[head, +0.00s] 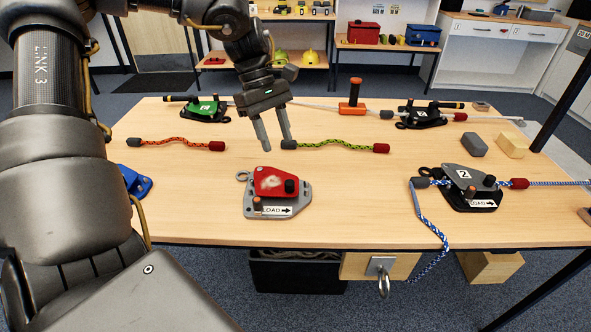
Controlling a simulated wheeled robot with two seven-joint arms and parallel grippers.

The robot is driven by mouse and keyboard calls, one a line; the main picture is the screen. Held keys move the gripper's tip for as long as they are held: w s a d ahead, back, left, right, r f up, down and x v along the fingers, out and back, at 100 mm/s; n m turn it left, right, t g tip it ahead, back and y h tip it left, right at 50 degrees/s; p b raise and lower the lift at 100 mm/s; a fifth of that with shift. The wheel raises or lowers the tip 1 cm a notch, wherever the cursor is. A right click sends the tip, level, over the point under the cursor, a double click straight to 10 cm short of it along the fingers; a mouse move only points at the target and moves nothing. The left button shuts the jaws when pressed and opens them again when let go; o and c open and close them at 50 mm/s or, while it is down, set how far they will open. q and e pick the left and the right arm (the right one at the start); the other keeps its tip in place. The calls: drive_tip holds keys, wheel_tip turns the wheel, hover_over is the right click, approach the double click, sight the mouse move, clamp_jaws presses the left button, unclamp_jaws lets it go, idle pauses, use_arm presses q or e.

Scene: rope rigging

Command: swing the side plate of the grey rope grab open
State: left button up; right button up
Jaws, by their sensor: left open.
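A rope grab with a grey side plate (473,178) marked 2 lies at the right of the table. Its black base carries a LOAD arrow label, and its side plate lies over the base. A blue-and-white rope (432,222) runs at this grab, hanging off the front edge on one side and running off right on the other. My left gripper (279,147) is open and empty above the middle of the table, well left of the grey grab and behind a red-plated grab (272,190) with a grey base. My right gripper is not in view.
A green-plated grab (205,110) and a black one (420,117) lie at the back. A blue grab (136,182) is at the left edge. Two short ropes, red (180,141) and green (338,145), lie mid-table. Grey (474,145) and tan (510,146) blocks sit behind the grey grab.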

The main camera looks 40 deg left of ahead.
sight(289, 182)
use_arm(q)
drive_tip(key=b+x, duration=0.1)
drive_tip(key=x, duration=0.8)
drive_tip(key=shift+f, duration=0.15)
drive_tip(key=shift+d+f, duration=0.25)
drive_tip(key=shift+f, duration=0.4)
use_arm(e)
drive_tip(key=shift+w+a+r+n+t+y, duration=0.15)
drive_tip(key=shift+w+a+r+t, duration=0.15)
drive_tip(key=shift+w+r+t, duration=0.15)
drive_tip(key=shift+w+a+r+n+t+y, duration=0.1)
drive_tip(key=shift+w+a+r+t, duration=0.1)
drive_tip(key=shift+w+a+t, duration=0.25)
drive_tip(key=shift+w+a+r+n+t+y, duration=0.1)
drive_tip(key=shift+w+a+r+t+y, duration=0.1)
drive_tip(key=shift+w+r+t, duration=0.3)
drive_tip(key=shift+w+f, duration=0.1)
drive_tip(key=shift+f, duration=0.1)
